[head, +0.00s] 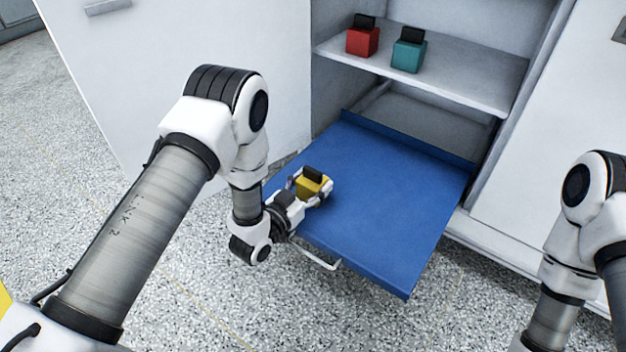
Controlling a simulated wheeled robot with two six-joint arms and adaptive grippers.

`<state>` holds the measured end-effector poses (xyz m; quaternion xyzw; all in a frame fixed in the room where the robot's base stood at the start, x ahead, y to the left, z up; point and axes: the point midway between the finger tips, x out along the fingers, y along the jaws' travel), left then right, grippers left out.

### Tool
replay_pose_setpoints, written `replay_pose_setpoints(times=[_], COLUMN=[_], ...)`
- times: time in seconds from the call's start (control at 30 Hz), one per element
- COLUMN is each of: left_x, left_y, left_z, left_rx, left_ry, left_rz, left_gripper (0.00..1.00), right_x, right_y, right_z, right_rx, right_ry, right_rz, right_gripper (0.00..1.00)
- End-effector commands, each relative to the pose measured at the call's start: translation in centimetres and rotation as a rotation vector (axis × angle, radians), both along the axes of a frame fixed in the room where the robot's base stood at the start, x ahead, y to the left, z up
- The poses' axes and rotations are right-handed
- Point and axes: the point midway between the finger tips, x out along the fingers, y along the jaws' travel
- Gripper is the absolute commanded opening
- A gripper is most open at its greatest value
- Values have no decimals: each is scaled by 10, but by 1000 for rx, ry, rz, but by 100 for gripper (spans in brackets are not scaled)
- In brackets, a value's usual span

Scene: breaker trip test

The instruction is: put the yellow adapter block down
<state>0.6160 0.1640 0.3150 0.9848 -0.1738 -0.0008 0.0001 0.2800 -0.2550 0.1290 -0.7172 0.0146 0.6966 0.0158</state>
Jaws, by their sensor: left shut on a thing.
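The yellow adapter block (308,187), with a black top piece, is at the left part of the blue pull-out tray (390,200). My left gripper (316,190) is shut on it from the left front, with fingers on its sides. I cannot tell whether the block touches the tray or is held just above it. My right arm shows at the right edge of the picture, but its gripper is out of view.
A red block (362,41) and a teal block (408,56), both with black tops, stand on the grey shelf (470,85) above the tray. An open white door (200,40) is at the left. The tray's middle and right are clear. A light handle (318,256) is on its front edge.

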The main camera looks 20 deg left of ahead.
Motion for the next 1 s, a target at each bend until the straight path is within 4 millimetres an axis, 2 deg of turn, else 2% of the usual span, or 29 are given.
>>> replay_pose_setpoints(times=[0.2, 0.23, 0.27, 0.3, 0.67, 0.77, 1.0], left_x=[1, 0, 0, 0, -1, -12, -62], left_y=[0, 0, 0, 0, 1, 6, 24], left_z=[0, -2, -1, -1, 2, 3, 5], left_rx=[-1, 0, 0, 0, -1, -1, -3], left_ry=[-6, -1, -1, -1, 0, 4, 6], left_rz=[1, 1, 1, 1, 1, 3, 4], left_gripper=[0, 75, 85, 89, 89, 89, 89], right_x=[0, 0, 0, 0, 0, -2, -8], right_y=[0, 0, 0, 0, 0, 0, 1], right_z=[0, 0, 0, 0, 2, 11, 38], right_rx=[0, 0, 0, 0, 0, 1, 4], right_ry=[-1, -1, -1, -1, 0, 5, 23], right_rz=[1, 1, 1, 1, 0, -2, -11], right_gripper=[40, 40, 40, 40, 40, 40, 40])
